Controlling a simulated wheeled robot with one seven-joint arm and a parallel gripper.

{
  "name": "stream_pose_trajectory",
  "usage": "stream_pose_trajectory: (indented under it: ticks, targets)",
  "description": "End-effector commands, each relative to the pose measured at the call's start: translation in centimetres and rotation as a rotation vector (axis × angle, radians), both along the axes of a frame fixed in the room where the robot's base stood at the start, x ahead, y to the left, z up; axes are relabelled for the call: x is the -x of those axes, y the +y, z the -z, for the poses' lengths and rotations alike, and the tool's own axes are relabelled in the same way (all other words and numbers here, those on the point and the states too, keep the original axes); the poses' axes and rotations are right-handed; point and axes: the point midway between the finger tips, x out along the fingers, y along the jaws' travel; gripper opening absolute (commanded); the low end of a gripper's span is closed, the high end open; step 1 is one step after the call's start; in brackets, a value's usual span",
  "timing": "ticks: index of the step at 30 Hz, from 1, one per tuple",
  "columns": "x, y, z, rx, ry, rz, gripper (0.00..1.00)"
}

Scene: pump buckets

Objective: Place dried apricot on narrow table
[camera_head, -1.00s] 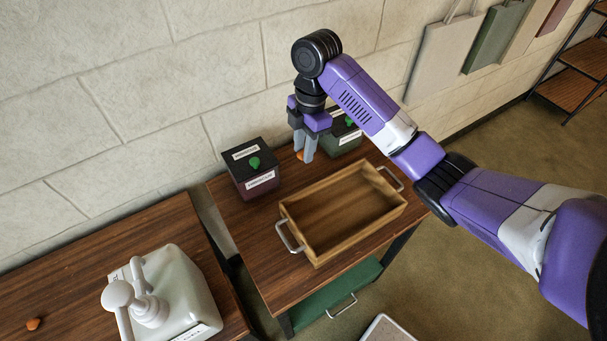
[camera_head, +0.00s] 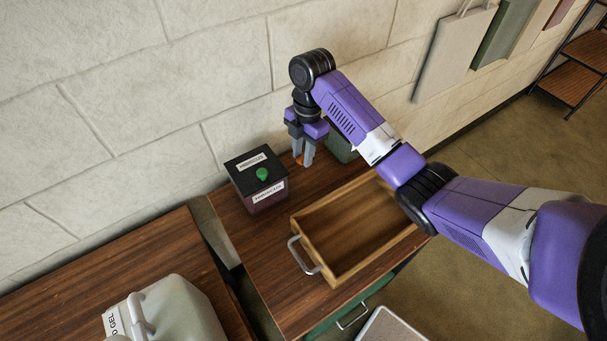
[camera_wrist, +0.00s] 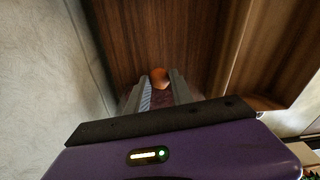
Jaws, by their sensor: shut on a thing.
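The dried apricot (camera_wrist: 159,77) is a small orange lump between my fingertips in the wrist view. My gripper (camera_head: 303,160) points down and is shut on it, close over the back part of the narrow wooden table (camera_head: 232,236). In the head view the apricot is a small orange patch, mostly hidden by the fingers. I cannot tell whether it touches the tabletop.
A dark box (camera_head: 256,182) with a green knob stands left of my gripper. A greenish box (camera_head: 341,146) is partly hidden behind my arm. A wooden tray (camera_head: 308,246) with metal handles fills the table's front. A pump container (camera_head: 172,312) stands on another table (camera_head: 112,271).

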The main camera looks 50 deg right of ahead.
Motion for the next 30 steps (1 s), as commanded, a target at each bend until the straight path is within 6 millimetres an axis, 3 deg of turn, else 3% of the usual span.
stream_pose_trajectory:
  ticks: [4, 11, 18, 30]
  targets:
    - [0.1, 0.0, 2.5, 0.0, 0.003, 0.001, 0.0]
    - [0.0, 0.0, 4.4, 0.0, 0.002, 0.002, 0.0]
    - [0.0, 0.0, 7.6, 0.0, 0.002, 0.0, 0.0]
    - [0.0, 0.0, 8.3, 0.0, 0.0, 0.0, 0.0]
